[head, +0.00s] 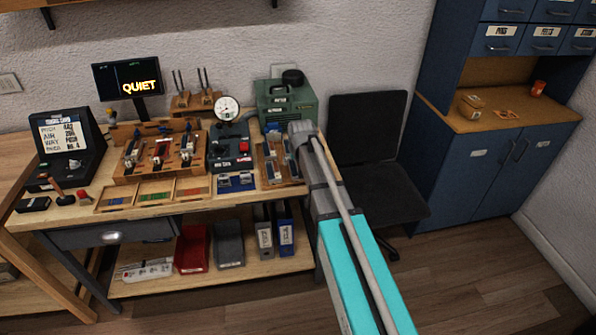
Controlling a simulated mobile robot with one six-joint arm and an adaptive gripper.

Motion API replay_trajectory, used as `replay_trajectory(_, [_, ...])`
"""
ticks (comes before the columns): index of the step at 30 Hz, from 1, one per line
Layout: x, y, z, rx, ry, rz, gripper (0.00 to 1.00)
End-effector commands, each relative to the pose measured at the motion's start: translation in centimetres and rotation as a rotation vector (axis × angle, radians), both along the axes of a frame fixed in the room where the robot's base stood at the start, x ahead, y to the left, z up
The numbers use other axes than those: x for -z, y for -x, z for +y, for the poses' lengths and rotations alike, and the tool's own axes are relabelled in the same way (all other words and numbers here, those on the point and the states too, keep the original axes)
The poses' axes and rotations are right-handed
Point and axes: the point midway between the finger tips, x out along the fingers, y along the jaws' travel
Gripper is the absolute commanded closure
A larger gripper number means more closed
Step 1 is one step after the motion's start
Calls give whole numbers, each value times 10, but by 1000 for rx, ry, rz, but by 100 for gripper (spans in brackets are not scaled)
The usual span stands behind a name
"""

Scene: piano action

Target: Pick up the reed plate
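I cannot single out the reed plate for certain at this size. Small metal pieces lie in a blue tray (236,189) at the bench's front edge. A wooden rack (294,178) with dark and metallic parts stands just right of it, partly covered by my arm. My arm, with its teal link, reaches from the bottom right up to the bench's right end. Its grey far joint is beside the rack and in front of the green machine (287,106). My gripper's fingers do not show.
The workbench (60,217) also carries a wooden fixture (128,166), a dial gauge (227,107), a screen reading QUIET (128,77) and a sectioned tray (153,198). A black chair (368,150) stands right of my arm, a blue cabinet (480,165) beyond it. Floor is clear at lower right.

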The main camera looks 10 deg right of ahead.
Motion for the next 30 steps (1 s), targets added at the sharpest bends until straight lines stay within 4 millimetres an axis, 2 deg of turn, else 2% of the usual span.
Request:
replay_trajectory(16, [40, -17, 1, -1, 0, 0, 0])
replay_trajectory(30, [45, -20, 1, -1, 0, 0, 0])
